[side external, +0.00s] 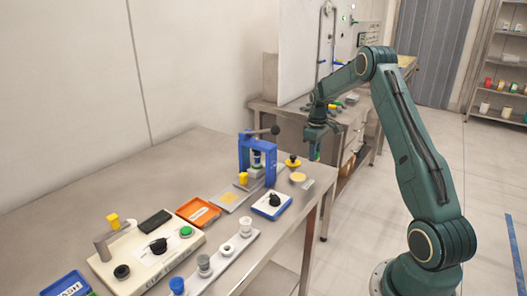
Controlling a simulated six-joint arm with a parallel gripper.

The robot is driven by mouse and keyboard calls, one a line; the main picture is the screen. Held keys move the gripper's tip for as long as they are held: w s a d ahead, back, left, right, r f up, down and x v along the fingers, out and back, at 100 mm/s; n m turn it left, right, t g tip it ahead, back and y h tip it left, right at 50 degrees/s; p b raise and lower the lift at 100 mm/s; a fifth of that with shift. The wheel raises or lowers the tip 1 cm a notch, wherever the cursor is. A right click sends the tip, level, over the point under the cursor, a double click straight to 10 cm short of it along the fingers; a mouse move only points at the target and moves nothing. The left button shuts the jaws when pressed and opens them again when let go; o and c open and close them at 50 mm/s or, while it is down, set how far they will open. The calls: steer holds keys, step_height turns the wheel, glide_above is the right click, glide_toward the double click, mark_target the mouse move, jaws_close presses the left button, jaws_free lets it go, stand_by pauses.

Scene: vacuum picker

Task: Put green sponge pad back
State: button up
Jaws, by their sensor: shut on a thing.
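I cannot tell for sure which item is the green sponge pad. A round green piece (186,231) sits at the right corner of the cream board. A small greenish piece (257,166) shows inside the blue press (243,158).
An orange tray (183,211), a blue-edged tray (286,207) with a black knob and a pale strip (213,284) with several pegs stand on the table. The table's back left (110,170) is clear.

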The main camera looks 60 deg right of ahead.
mark_target(313, 172)
steer(key=shift+f, duration=0.2)
steer(key=shift+f, duration=2.05)
steer(key=shift+f, duration=0.15)
steer(key=o, duration=0.9)
step_height(313, 172, up, 12)
steer(key=shift+r, duration=0.2)
